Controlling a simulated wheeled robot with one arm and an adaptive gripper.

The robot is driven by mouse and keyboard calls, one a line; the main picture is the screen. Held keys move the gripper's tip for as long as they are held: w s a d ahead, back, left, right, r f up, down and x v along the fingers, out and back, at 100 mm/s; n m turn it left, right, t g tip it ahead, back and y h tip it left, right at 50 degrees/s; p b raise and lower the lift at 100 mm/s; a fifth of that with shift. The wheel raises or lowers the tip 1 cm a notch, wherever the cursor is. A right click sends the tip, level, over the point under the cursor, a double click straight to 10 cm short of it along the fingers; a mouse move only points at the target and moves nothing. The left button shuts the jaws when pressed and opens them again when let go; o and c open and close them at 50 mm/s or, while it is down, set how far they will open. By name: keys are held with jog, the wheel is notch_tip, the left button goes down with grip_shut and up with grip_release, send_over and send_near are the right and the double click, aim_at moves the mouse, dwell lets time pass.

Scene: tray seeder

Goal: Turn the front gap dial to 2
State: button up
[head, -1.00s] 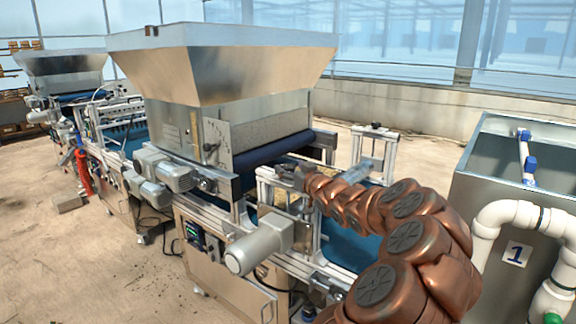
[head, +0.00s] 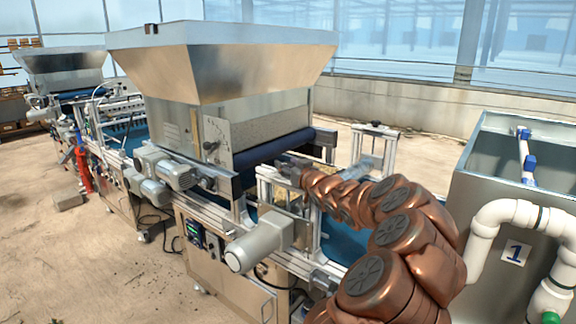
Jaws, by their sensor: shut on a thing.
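A pale plate with scale marks and a dark knob (head: 211,146) sits on the near side of the large metal hopper (head: 215,70); it looks like a gap dial. Its number is too small to read. My gripper (head: 284,170) is to the right of and below this plate, apart from it in the picture, by the upright metal frame beside the dark roller. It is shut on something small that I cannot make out. The fingers are small and partly merge with the frame behind. My copper-coloured arm reaches in from the lower right.
A grey motor (head: 258,245) juts out below my gripper. Metal posts (head: 263,190) and the blue belt (head: 338,243) lie close around the arm. A metal tank (head: 490,165) with white pipes (head: 497,215) stands at the right. The floor at left is mostly open.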

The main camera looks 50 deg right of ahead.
jog(key=c, duration=0.4)
jog(key=shift+o, duration=0.2)
